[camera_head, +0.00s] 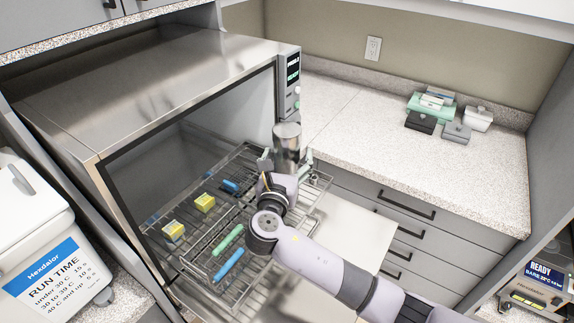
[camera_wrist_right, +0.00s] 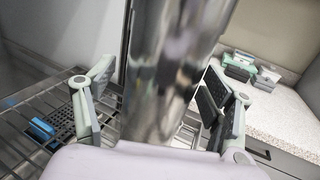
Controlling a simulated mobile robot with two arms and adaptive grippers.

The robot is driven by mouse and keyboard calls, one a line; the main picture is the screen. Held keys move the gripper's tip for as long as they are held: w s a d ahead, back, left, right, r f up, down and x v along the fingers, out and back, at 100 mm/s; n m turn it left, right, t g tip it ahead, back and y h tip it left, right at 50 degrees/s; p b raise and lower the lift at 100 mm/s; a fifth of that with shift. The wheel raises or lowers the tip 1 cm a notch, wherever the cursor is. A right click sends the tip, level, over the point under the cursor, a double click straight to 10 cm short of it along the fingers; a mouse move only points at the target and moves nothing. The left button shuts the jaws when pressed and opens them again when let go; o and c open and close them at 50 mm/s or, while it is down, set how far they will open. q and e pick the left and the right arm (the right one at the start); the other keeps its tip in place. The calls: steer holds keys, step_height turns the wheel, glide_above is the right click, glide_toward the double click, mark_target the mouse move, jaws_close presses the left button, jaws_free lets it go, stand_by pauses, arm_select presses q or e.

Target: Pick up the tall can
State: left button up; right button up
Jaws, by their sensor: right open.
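The tall can (camera_head: 287,138) is a shiny metal cylinder, upright at the right front end of the wire rack (camera_head: 196,268) in the open steriliser. My right gripper (camera_head: 285,161) is at the can with its fingers spread on either side of it. In the right wrist view the can (camera_wrist_right: 170,70) stands between the two open pads of the gripper (camera_wrist_right: 158,100), with a visible gap on each side. The can's base is hidden behind the gripper body. My left gripper is not in view.
On the rack lie yellow blocks (camera_head: 204,203), a blue block (camera_head: 231,186), a green tube (camera_head: 229,239) and a blue tube (camera_head: 229,264). Several small boxes (camera_head: 420,122) sit on the right counter (camera_head: 350,120), otherwise clear.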

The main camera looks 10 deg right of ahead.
steer(key=c, duration=1.5)
